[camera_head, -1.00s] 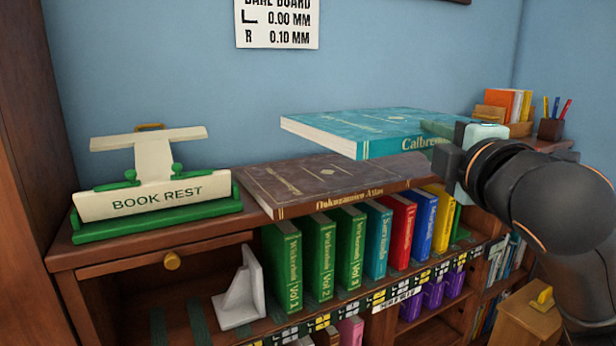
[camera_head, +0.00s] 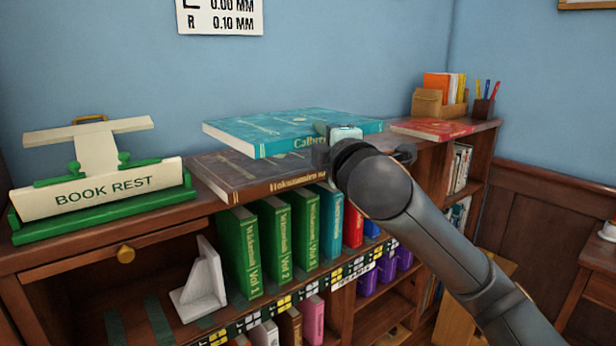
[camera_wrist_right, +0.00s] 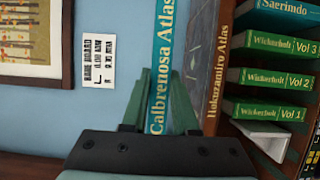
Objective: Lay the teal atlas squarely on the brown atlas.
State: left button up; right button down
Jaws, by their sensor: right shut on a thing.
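The teal atlas (camera_head: 270,128) is held flat above the brown atlas (camera_head: 235,175), which lies on the bookcase top. The teal atlas sits a little to the right of and behind the brown one's left front corner. My right gripper (camera_head: 328,145) is shut on its spine side near the right end. In the right wrist view, the gripper (camera_wrist_right: 160,100) pinches the teal atlas (camera_wrist_right: 163,60), and a strip of blue wall shows between it and the brown atlas (camera_wrist_right: 219,75), so they are apart. The brown atlas's right part is hidden by my arm. My left gripper is not in view.
A cream and green book rest (camera_head: 105,190) stands at left on the top. A red book (camera_head: 432,129) lies to the right, before a wooden organiser (camera_head: 440,104) and a pen cup (camera_head: 483,108). Green volumes (camera_head: 240,252) and a white bookend (camera_head: 203,285) are below.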

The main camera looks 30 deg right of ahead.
jog(key=w+f, duration=0.1)
jog(key=f, duration=0.1)
jog(key=w+f+b, duration=0.1)
jog(key=f, duration=0.1)
jog(key=w+f, duration=0.1)
jog(key=f, duration=0.2)
jog(key=shift+w+f, duration=0.1)
jog(key=shift+w, duration=0.2)
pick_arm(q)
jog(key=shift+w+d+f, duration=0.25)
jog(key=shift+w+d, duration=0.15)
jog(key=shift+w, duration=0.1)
pick_arm(e)
jog(key=c, duration=1.1)
grip_release()
jog(key=shift+f, duration=0.35)
jog(key=o, duration=0.4)
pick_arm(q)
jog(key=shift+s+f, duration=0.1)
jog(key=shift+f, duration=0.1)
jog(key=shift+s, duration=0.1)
pick_arm(e)
jog(key=shift+r, duration=0.15)
